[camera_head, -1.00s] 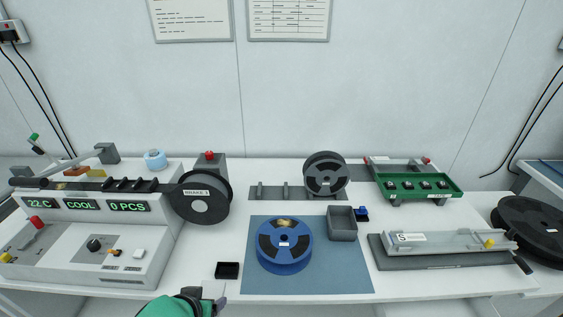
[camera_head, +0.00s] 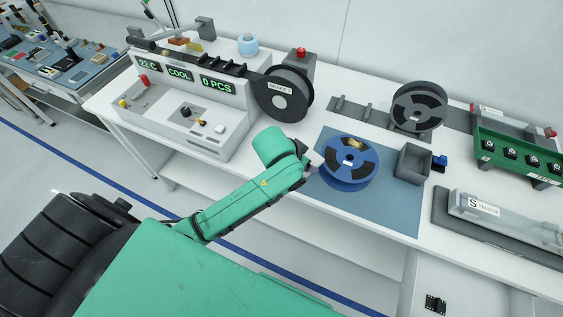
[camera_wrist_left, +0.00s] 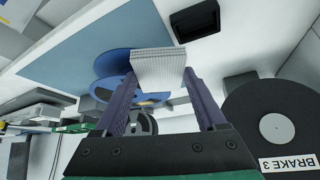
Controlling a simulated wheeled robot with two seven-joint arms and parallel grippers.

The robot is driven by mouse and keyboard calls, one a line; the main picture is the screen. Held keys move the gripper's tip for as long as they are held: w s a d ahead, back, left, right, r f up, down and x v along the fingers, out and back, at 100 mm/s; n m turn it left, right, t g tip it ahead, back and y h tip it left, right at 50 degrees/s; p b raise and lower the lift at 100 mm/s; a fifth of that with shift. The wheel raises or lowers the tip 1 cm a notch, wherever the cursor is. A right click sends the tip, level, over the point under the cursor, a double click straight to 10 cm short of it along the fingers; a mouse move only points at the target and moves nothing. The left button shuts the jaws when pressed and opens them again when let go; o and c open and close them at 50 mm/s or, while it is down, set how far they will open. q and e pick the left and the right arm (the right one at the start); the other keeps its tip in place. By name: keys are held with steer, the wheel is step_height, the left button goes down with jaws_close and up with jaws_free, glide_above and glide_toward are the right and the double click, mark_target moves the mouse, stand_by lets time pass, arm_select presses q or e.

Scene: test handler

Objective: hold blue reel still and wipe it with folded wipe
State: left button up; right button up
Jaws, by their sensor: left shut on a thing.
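The blue reel (camera_head: 346,178) lies flat on the blue mat (camera_head: 398,212), with dark windows, a small white label and a yellowish patch on its top. My left gripper (camera_head: 313,163) is at the reel's left edge. In the left wrist view it (camera_wrist_left: 158,76) is shut on the white folded wipe (camera_wrist_left: 158,66), held between both fingers. The wipe overlaps the blue reel (camera_wrist_left: 112,64) in that view; I cannot tell whether they touch. In the head view the wipe is mostly hidden. My right gripper is not in view.
A small black tray (camera_wrist_left: 195,20) shows in the left wrist view. The mat's front is clear.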

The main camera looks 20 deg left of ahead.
arm_select(q)
steer(key=w+d+r+m, duration=0.1)
steer(key=w+d, duration=0.1)
steer(key=w, duration=0.1)
steer(key=w+d+r+m+g+h, duration=0.1)
steer(key=w+d+m, duration=0.1)
steer(key=w, duration=0.2)
steer(key=w+d+r+m+h, duration=0.1)
steer(key=w+d, duration=0.1)
steer(key=w, duration=0.2)
steer(key=shift+d+r+m, duration=0.25)
steer(key=shift+d+m, duration=0.05)
steer(key=shift+m, duration=0.1)
steer(key=w+d+r+m+g+h, duration=0.1)
steer(key=w+d+r+m+g, duration=0.15)
steer(key=w+d+r, duration=0.2)
steer(key=shift+t, duration=0.35)
steer(key=shift+s+a+f, duration=0.1)
steer(key=shift+a+f, duration=0.15)
steer(key=shift+f, duration=0.85)
steer(key=shift+a+f, duration=0.2)
steer(key=shift+f, duration=0.9)
